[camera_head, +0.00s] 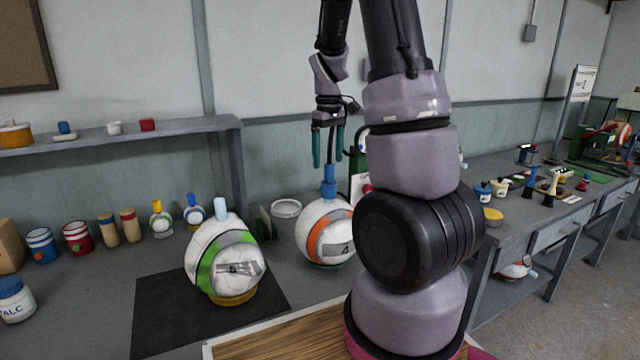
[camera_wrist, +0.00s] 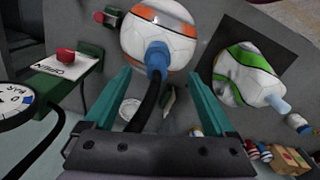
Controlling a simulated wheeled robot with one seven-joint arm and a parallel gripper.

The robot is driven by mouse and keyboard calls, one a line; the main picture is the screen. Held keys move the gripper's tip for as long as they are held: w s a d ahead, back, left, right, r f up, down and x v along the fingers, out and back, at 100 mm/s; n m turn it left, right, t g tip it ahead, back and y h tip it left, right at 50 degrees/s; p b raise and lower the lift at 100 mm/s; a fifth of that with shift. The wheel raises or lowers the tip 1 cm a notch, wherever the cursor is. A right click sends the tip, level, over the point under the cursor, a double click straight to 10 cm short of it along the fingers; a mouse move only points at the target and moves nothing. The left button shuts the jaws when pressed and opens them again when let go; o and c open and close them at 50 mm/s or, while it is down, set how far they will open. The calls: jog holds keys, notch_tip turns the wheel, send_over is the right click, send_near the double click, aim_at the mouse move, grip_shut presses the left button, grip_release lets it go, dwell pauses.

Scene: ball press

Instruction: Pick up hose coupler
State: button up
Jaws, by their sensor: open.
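The hose coupler (camera_head: 329,182) is a blue upright fitting on top of a white ball with an orange band (camera_head: 318,232). In the wrist view the coupler (camera_wrist: 157,57) has a black hose (camera_wrist: 147,105) running from it between my fingers. My gripper (camera_head: 328,160) is above the coupler, with its two green fingers pointing down. The fingers are open and spread on either side of the hose in the wrist view (camera_wrist: 159,76). I cannot tell whether the fingertips reach down beside the coupler. My arm hides part of the ball's right side.
A green-banded ball (camera_head: 225,262) with a pale blue top stands left on a black mat (camera_head: 160,310). A shelf (camera_head: 180,135) runs behind. In the wrist view, a green press part with a red button (camera_wrist: 66,54) and a gauge (camera_wrist: 15,103) are at left.

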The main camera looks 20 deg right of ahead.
aim_at(329, 181)
jog(key=f, duration=0.8)
jog(key=shift+w+d, duration=0.1)
jog(key=shift+d, duration=0.1)
grip_shut()
